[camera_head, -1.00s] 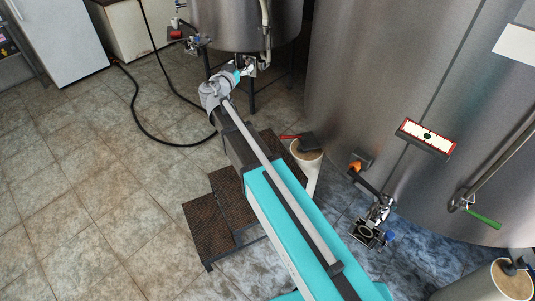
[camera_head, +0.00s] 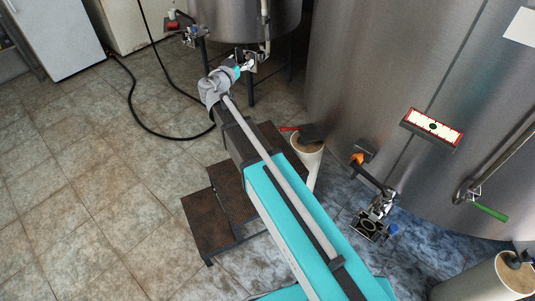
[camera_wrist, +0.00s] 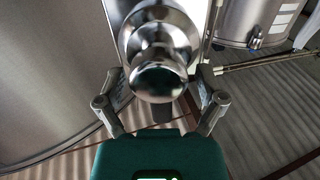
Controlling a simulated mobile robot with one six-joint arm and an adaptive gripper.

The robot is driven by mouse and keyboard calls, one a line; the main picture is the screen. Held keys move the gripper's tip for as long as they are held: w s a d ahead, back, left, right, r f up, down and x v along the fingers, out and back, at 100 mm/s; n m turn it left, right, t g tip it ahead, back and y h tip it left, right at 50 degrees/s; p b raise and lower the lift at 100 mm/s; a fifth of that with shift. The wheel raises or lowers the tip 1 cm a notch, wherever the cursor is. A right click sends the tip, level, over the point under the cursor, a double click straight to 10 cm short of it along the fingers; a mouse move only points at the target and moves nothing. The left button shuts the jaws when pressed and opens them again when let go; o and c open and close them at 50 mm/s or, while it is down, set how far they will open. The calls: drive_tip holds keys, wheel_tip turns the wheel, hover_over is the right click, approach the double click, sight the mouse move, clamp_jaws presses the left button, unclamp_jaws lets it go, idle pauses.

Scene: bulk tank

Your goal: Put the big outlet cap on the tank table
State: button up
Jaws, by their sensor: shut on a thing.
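In the head view my gripper (camera_head: 243,63) is at the far end of my outstretched arm, close to the base of the rear steel tank (camera_head: 245,15). In the wrist view my gripper (camera_wrist: 160,92) has a finger on each side of a shiny, rounded steel piece, which looks like the big outlet cap (camera_wrist: 158,78). The gripper is shut on it. The cap is in front of other polished fittings, and I cannot tell whether it is still joined to them. I cannot make out the tank table with certainty.
A large steel tank (camera_head: 405,75) fills the right, with an outlet valve (camera_head: 372,222) low on it. Brown steps (camera_head: 212,220) stand beside my arm, near a pale bucket (camera_head: 308,160). A black hose (camera_head: 135,105) lies on the tiles. The left floor is open.

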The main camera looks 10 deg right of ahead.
drive_tip(key=s+d+f+m+g+h+b, duration=0.1)
drive_tip(key=s+d+f+b, duration=0.1)
drive_tip(key=f+b, duration=0.8)
drive_tip(key=s+d+f+m+g+h+b, duration=0.1)
drive_tip(key=s+d+f+b, duration=0.2)
drive_tip(key=f+b, duration=0.7)
drive_tip(key=s+d+f+m+g+h+b, duration=0.1)
drive_tip(key=s+d+f+b, duration=0.1)
drive_tip(key=s+f+b, duration=0.4)
wheel_tip(320, 180, down, 6)
drive_tip(key=b, duration=0.4)
drive_tip(key=shift+d+b, duration=0.2)
drive_tip(key=shift+b, duration=0.1)
drive_tip(key=shift+r, duration=0.1)
drive_tip(key=w+f+b, duration=0.9)
drive_tip(key=w, duration=0.4)
drive_tip(key=shift+w+a, duration=0.15)
drive_tip(key=shift+a, duration=0.15)
drive_tip(key=shift+w+f+b, duration=0.5)
drive_tip(key=shift+f+b, duration=0.2)
drive_tip(key=shift+f, duration=0.05)
drive_tip(key=shift+s+f+b, duration=0.15)
drive_tip(key=shift+f+b, duration=1.15)
